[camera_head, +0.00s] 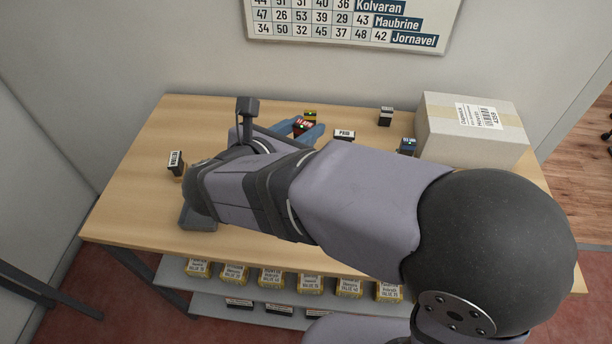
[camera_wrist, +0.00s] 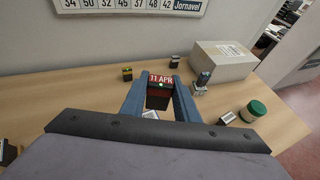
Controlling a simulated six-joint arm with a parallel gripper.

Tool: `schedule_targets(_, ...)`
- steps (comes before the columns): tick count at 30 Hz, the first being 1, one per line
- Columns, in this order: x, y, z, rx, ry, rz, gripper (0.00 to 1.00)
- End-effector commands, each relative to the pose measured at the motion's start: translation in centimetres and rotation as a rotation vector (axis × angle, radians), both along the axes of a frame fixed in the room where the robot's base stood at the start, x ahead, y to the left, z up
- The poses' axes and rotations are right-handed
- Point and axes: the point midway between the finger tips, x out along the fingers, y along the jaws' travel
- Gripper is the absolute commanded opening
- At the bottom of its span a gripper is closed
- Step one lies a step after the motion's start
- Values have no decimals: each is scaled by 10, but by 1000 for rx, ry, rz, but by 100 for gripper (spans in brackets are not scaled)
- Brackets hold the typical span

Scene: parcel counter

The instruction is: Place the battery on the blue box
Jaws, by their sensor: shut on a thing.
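I cannot make out a battery or a blue box in either view. My gripper (camera_wrist: 159,98) has blue fingers and is shut on a dark block-shaped thing with a red "11 APR" label (camera_wrist: 160,79), which looks like a date stamp. It also shows in the head view (camera_head: 301,124), partly hidden by my gripper. It is over the back half of the table, but I cannot tell whether it touches the top. A small stand with a blue top (camera_head: 408,145) is at the left of the carton; it also shows in the wrist view (camera_wrist: 202,79).
A large white-and-tan carton (camera_head: 470,139) stands at the back right of the wooden table (camera_head: 140,205). Small labelled blocks stand around: "PAID" (camera_head: 344,134), a black one (camera_head: 386,116), a yellow-topped one (camera_head: 310,114), one at left (camera_head: 175,163). A green-lidded jar (camera_wrist: 253,110) is at right.

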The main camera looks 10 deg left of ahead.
Motion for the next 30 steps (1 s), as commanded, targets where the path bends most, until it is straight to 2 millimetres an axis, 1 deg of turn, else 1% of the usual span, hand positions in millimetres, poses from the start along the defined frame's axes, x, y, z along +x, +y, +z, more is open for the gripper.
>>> schedule_targets(3,-1,-6,4,2,-2,-15,4)
schedule_targets(7,-1,-5,0,-2,0,-11,4)
schedule_targets(11,-1,-5,-16,-6,1,-9,4)
schedule_targets(15,-1,-5,-38,-6,1,-9,4)
schedule_targets(18,-1,-5,-51,-4,1,-9,4)
schedule_targets(21,0,-4,-58,-2,0,-9,4)
schedule_targets(27,0,-4,-61,-1,-1,-9,4)
schedule_targets(30,-1,-5,-70,-4,0,-9,4)
